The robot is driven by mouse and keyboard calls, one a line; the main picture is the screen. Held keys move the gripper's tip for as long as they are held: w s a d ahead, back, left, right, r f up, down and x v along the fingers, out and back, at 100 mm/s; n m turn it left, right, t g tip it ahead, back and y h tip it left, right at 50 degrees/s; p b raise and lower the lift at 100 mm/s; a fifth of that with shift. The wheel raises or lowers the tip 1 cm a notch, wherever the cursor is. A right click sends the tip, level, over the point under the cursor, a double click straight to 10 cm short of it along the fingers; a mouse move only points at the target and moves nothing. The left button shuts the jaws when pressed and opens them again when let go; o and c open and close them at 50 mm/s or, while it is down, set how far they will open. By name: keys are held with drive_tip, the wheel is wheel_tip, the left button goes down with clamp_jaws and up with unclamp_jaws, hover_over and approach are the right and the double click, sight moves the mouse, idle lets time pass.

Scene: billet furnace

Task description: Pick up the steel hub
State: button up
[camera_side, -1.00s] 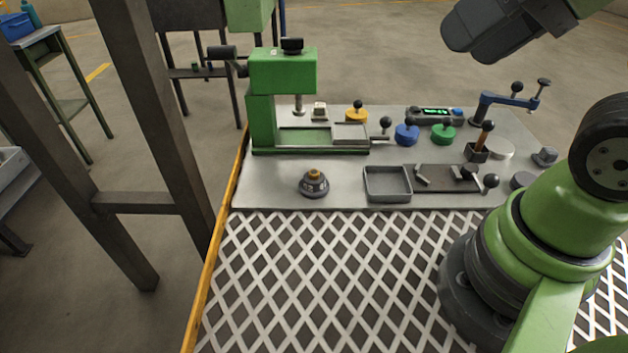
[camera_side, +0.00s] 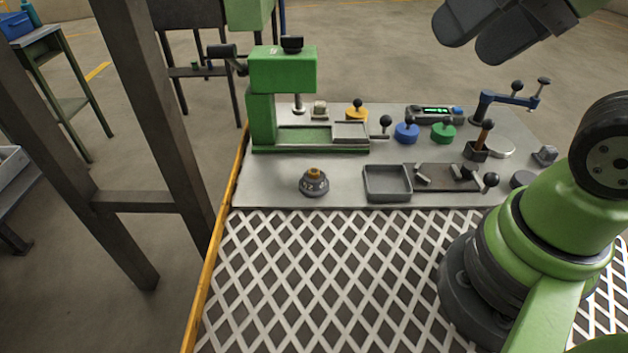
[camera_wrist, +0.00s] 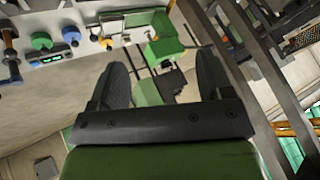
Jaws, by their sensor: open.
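The steel hub (camera_side: 314,183) appears to be the round, dark grey flanged piece with a brass-coloured top. It stands upright on the grey bench plate, left of a shallow grey tray, in the side view. My gripper (camera_side: 480,32) is high at the top right of the side view, well above the bench and far from the hub. Its two dark fingers are apart with nothing between them. In the wrist view my gripper (camera_wrist: 162,75) is also open and empty. I cannot make out the hub in the wrist view.
A green press (camera_side: 282,70) stands behind the hub. The grey tray (camera_side: 388,196) and a dark fixture with a ball handle lie to its right. Blue (camera_side: 406,134) and green (camera_side: 443,134) knobs stand further back. A white lattice grating (camera_side: 320,285) fills the front.

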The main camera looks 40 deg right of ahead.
drive_tip(key=w+f+n+g, duration=0.1)
drive_tip(key=w+n+g, duration=0.25)
drive_tip(key=w, duration=0.45)
drive_tip(key=n+g+h, duration=0.2)
drive_tip(key=n+g, duration=0.2)
drive_tip(key=n, duration=0.5)
hover_over(315, 171)
drive_tip(key=f, duration=2.1)
drive_tip(key=shift+w+d+f, duration=0.25)
drive_tip(key=shift+d+f, duration=0.1)
drive_tip(key=shift+f, duration=0.05)
drive_tip(key=f, duration=0.5)
drive_tip(key=shift+s+a, duration=0.25)
drive_tip(key=shift+a, duration=0.1)
drive_tip(key=shift+f, duration=0.55)
drive_tip(key=c, duration=1.3)
